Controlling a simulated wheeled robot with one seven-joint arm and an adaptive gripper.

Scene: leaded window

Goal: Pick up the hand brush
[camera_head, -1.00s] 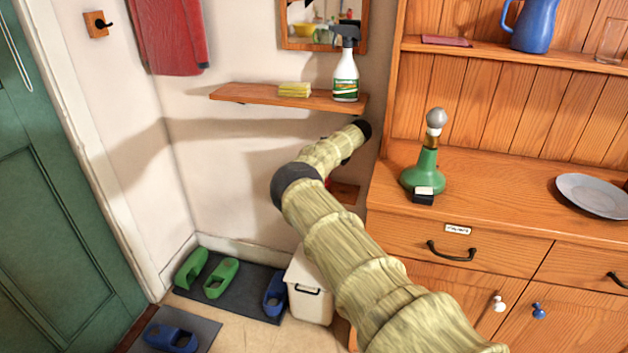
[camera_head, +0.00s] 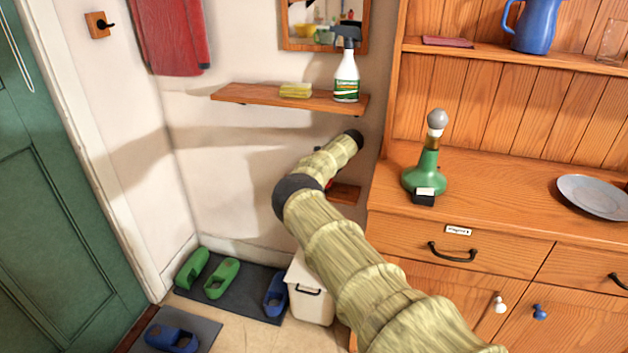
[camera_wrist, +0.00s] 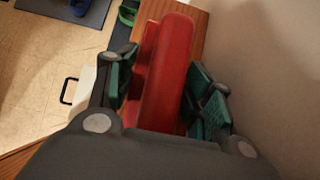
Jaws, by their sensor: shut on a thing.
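The hand brush (camera_wrist: 164,75) is red and long, and fills the middle of the wrist view. My gripper (camera_wrist: 163,88) has a green-padded finger on each side of it and is shut on it. The brush lies over a small wooden shelf (camera_wrist: 202,32); whether it touches the shelf I cannot tell. In the head view my arm hides most of the gripper and brush. Only a small red bit of the brush (camera_head: 329,184) shows beside the arm, by the small shelf (camera_head: 345,193).
Above is a longer shelf (camera_head: 270,97) with a sponge (camera_head: 296,90) and spray bottle (camera_head: 346,78). The wooden dresser (camera_head: 480,190) stands close on the right, with a green bottle-like object (camera_head: 424,172). A white bin (camera_head: 309,290) is below.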

